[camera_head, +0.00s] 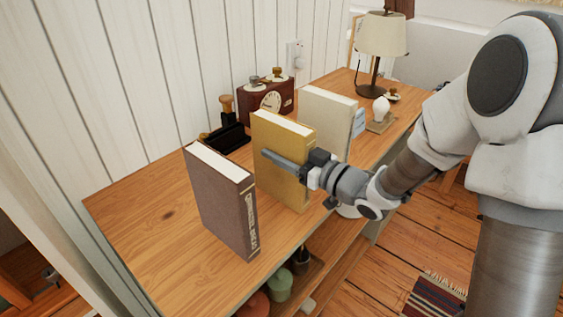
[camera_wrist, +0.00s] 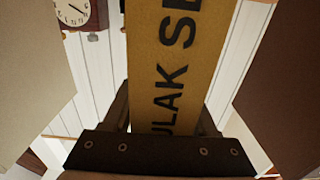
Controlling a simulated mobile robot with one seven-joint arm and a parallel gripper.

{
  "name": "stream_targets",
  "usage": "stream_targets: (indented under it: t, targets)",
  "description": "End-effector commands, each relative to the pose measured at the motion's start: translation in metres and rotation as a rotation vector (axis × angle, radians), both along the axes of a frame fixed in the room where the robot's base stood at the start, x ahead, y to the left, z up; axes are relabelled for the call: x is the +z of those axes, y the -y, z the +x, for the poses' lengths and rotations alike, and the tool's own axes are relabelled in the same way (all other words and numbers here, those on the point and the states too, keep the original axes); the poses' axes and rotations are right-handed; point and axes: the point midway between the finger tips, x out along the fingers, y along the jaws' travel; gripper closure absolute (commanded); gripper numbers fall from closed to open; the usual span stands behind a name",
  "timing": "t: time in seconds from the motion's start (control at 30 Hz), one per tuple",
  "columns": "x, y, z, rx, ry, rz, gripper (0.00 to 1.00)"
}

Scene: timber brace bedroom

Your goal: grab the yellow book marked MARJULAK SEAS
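The yellow book (camera_head: 275,170) stands upright on the wooden shelf top, between a brown book and a cream book. In the wrist view its spine (camera_wrist: 177,65) fills the middle, with the dark letters "ULAK SE" visible. My gripper (camera_head: 290,165) is at the book's spine side. One finger lies along the cover that faces the brown book; the other is hidden behind the book in the head view. In the wrist view the dark fingers flank the spine closely. I cannot tell whether both press on it.
The brown book (camera_head: 222,205) stands close on the left, the cream book (camera_head: 325,118) on the right. A black tray (camera_head: 225,138), a brown clock (camera_head: 268,98), a light bulb on a stand (camera_head: 381,110) and a lamp (camera_head: 382,35) are farther back. The shelf top's left end is clear.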

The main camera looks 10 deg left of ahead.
Motion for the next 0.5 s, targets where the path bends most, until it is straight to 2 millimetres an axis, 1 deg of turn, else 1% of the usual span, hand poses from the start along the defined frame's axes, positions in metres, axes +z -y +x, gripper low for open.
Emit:
stream_targets:
  t: [0.03, 0.3, 0.5]
  targets:
    - [-0.0001, 0.0002, 0.0, 0.0, 0.0, 0.0, 0.52]
    - [-0.0002, 0.0003, -0.0001, 0.0, 0.0, 0.0, 1.0]
    - [-0.0003, 0.0004, -0.0001, 0.0, 0.0, 0.0, 1.0]
